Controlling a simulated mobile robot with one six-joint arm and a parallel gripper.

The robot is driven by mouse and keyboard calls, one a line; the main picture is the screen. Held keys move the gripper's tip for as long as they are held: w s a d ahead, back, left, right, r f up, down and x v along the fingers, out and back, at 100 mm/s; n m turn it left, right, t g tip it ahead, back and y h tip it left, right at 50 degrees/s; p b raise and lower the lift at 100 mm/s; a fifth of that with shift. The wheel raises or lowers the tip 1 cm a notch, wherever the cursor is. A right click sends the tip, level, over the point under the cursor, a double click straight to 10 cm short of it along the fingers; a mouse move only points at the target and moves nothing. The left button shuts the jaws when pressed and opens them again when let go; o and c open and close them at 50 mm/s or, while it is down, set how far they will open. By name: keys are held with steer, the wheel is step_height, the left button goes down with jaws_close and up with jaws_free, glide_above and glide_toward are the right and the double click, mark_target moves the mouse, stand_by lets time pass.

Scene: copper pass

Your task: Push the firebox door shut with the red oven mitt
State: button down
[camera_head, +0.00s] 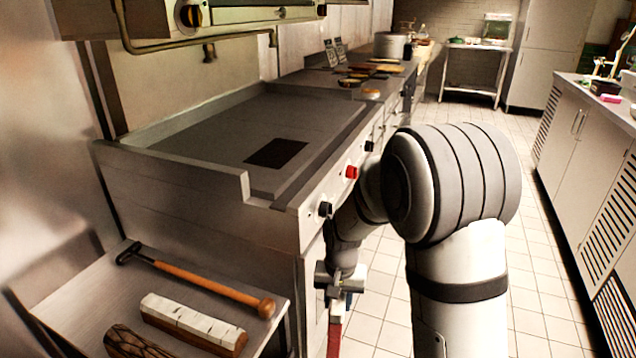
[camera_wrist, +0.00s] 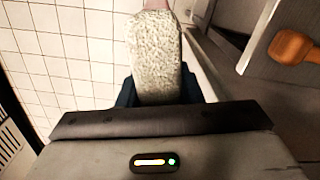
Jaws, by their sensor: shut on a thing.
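The firebox door cannot be made out clearly; my arm hides part of the range front. I cannot tell whether the mitt touches the range.
A side shelf (camera_head: 75,300) left of my gripper holds a wooden-handled tool (camera_head: 205,285), a white-topped block (camera_head: 190,322) and a dark log (camera_head: 125,343). Its edge lies close right in the wrist view. Tiled floor (camera_head: 375,305) is free; counters stand right.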

steer(key=w+d+r+n, duration=0.2)
steer(key=w+d, duration=0.2)
steer(key=d, duration=0.6)
steer(key=r+p, duration=0.1)
steer(key=p, duration=0.4)
steer(key=s+r+p, duration=0.1)
steer(key=r+p, duration=0.1)
steer(key=p, duration=0.4)
steer(key=s+r+p, duration=0.1)
steer(key=r+p, duration=0.1)
steer(key=p, duration=0.3)
steer(key=shift+s+a+r, duration=0.1)
steer(key=shift+s, duration=0.1)
